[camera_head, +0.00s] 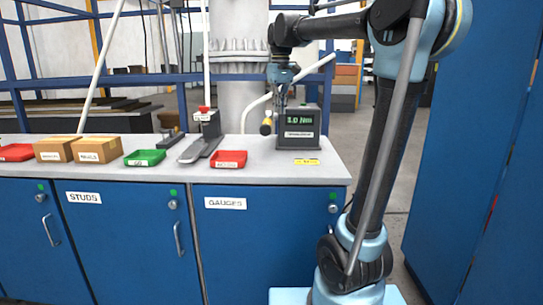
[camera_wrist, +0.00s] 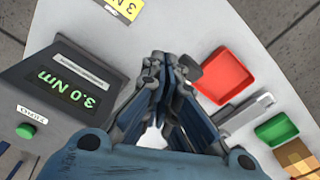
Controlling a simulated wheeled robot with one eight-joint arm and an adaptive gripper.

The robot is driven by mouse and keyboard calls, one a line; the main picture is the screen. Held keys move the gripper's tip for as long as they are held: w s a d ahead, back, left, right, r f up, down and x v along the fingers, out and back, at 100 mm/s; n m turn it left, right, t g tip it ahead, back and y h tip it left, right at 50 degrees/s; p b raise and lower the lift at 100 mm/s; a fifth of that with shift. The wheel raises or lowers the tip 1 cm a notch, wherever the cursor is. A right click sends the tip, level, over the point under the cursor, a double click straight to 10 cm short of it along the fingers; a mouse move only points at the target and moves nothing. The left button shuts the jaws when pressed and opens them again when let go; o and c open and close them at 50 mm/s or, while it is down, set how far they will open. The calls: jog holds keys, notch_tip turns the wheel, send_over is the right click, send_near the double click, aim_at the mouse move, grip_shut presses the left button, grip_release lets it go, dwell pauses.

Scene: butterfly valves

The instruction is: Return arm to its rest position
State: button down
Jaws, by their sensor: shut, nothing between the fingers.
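My gripper (camera_head: 281,108) hangs pointing down over the right end of the grey worktop (camera_head: 335,170), just left of a dark grey meter box (camera_head: 312,131) with a green "3.0 Nm" display. In the wrist view, my gripper (camera_wrist: 165,62) has its fingers closed together with nothing between them. The meter box (camera_wrist: 85,62) is close on the left there, with a green button. My arm reaches up from the lower right and bends over towards the bench. The fingertips are small in the head view.
A red tray (camera_head: 229,160), a grey metal stand (camera_head: 205,143), a green tray (camera_head: 145,158) and cardboard boxes (camera_head: 97,150) line the worktop. A vertical pipe (camera_head: 240,35) stands behind. Blue cabinets (camera_head: 465,150) rise close on the right. Floor shows between bench and cabinets.

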jog(key=s+d+f, duration=0.3)
jog(key=s+f, duration=0.1)
jog(key=s+d+f+m, duration=0.1)
jog(key=s+d+f, duration=0.3)
jog(key=s+f, duration=0.1)
jog(key=s+d+f+m, duration=0.1)
jog(key=s+d+f, duration=0.3)
jog(key=s, duration=0.1)
jog(key=shift+f+t, duration=0.4)
jog(key=s+d+f+m, duration=0.1)
jog(key=s+d+f, duration=0.1)
jog(key=s+f, duration=0.4)
jog(key=s+d+f+m+t, duration=0.1)
jog(key=s+d+f, duration=0.2)
jog(key=s+f, duration=0.4)
notch_tip(320, 180, down, 7)
jog(key=shift+s+d+r+m, duration=0.1)
jog(key=shift+s+d+m, duration=0.1)
jog(key=shift+s+m, duration=0.1)
jog(key=shift+w+f, duration=0.2)
jog(key=shift+w, duration=0.25)
dwell(0.3)
